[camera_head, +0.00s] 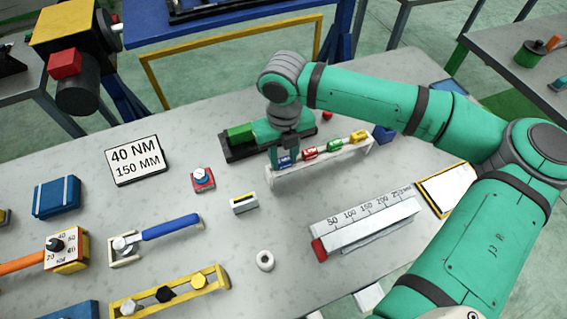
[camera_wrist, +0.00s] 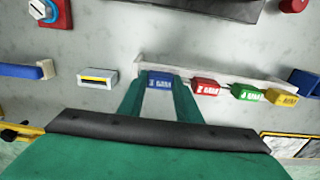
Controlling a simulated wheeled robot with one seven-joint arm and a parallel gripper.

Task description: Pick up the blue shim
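The blue shim (camera_wrist: 159,82) sits at the left end of the pale shim rack (camera_head: 309,173), in line with the red, green and yellow shims. In the head view the blue shim (camera_head: 285,161) shows just under my gripper (camera_head: 286,155), which points down over that end of the rack. In the wrist view my gripper's two fingers (camera_wrist: 159,88) stand apart on either side of the blue shim and hide its side edges. I cannot tell whether they press on it. The shim does not look raised from the rack.
The red (camera_wrist: 206,87), green (camera_wrist: 246,93) and yellow (camera_wrist: 282,97) shims stand to the right. A green block on a dark base (camera_head: 240,136) lies close behind the rack. The table front of the rack is partly clear.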

